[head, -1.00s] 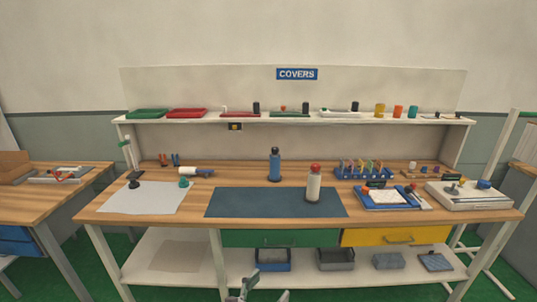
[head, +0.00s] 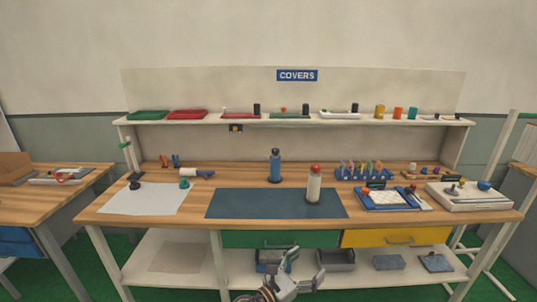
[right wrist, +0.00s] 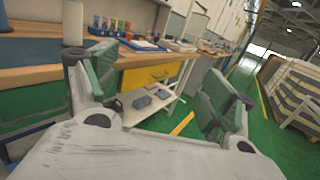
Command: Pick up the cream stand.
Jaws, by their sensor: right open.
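The cream stand (head: 313,186) is an upright cream cylinder with a red top and a dark round base. It stands on the dark blue mat (head: 240,204) on the workbench. A cream cylinder that looks like it shows at the left of the right wrist view (right wrist: 72,22), beyond one finger. My right gripper (head: 304,268) is in front of the bench, below the tabletop edge. Its fingers are spread and empty, apart from the stand, and they also show in the right wrist view (right wrist: 165,88). My left gripper is not in view.
A similar blue stand (head: 275,165) is at the mat's back edge, left of the cream one. A blue rack (head: 362,175) and a blue-edged tray (head: 392,198) lie to the right. Green (head: 270,238) and yellow drawers (head: 395,237) are under the tabletop. The mat's left part is clear.

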